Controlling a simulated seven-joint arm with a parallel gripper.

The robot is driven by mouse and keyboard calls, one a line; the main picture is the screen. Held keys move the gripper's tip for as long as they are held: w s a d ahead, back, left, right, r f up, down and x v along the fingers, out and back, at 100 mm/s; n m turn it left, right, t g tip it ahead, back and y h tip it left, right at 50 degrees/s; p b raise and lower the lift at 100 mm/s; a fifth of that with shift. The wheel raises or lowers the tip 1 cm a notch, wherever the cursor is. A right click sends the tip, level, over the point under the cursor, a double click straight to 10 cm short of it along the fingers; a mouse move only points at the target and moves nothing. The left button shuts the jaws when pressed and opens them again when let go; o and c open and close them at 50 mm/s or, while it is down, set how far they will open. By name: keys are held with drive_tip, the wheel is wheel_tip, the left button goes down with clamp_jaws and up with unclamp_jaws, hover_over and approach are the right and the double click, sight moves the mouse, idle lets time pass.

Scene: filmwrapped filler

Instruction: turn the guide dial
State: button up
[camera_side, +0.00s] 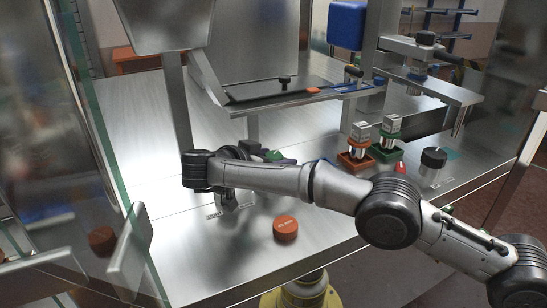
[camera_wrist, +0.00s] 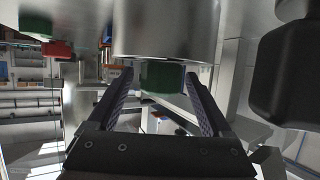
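No part in view is clearly marked as the guide dial. In the wrist view, a dark green round knob-like part (camera_wrist: 162,77) sits against a large metal cylinder (camera_wrist: 165,30). My gripper (camera_wrist: 160,88) has its two fingers spread either side of the green part, with visible gaps and nothing clearly held. In the side view my gripper (camera_side: 232,199) is low over the steel table at left centre, partly hidden by my wrist. A small black knob (camera_side: 284,82) stands on the raised rail. A black-topped metal cylinder (camera_side: 433,160) stands at the table's right.
An orange-red puck (camera_side: 285,228) lies on the steel table (camera_side: 330,248) near the front edge. Metal-topped blocks in an orange holder (camera_side: 356,158) and a green holder (camera_side: 388,140) stand behind my arm. A glass panel (camera_side: 95,130) is at left. The left table area is bare.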

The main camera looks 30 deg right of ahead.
drive_tip(key=v, duration=0.6)
drive_tip(key=shift+v, duration=0.8)
drive_tip(key=shift+d, duration=0.1)
